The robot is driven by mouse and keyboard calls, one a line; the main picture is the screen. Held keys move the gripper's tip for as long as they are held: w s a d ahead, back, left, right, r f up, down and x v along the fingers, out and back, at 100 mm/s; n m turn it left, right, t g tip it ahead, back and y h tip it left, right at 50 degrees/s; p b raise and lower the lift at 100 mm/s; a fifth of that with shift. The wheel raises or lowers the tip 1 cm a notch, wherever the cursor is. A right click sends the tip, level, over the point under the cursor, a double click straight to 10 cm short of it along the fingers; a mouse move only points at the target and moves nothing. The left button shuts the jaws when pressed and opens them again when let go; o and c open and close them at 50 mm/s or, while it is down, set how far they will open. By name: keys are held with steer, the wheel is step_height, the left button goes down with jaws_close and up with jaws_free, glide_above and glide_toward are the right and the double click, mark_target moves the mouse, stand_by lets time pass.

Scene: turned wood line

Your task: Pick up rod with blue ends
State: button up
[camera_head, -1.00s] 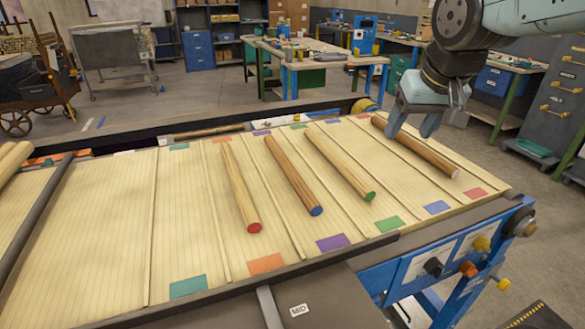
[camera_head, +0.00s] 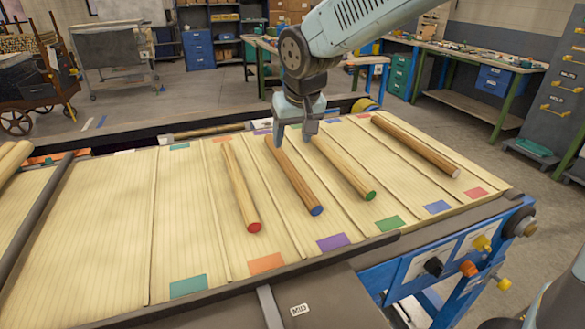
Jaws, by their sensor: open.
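The rod with a blue end (camera_head: 295,178) lies on the slatted wooden bed (camera_head: 110,230), second from the left of the rods on its right part. It is medium brown, and only its near end shows blue; its far end is partly behind my gripper. My gripper (camera_head: 292,141) is open and points down over the far part of this rod. One finger is near the rod's far end and the other is to its right. I cannot tell how high the fingers are above it.
A red-ended rod (camera_head: 238,185) lies to the left and a green-ended rod (camera_head: 345,167) to the right, its far end close to my gripper. A brown rod with a pale end (camera_head: 415,145) lies farther right.

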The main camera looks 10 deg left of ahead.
glide_above(289, 163)
steer(key=s, duration=0.1)
steer(key=f, duration=0.4)
steer(key=shift+s+d+f, duration=0.2)
steer(key=shift+d, duration=0.1)
steer(key=shift+d+x, duration=0.1)
steer(key=shift+x, duration=1.2)
steer(key=shift+d+x, duration=0.15)
steer(key=shift+x, duration=1.15)
steer(key=shift+s, duration=0.2)
jaws_close()
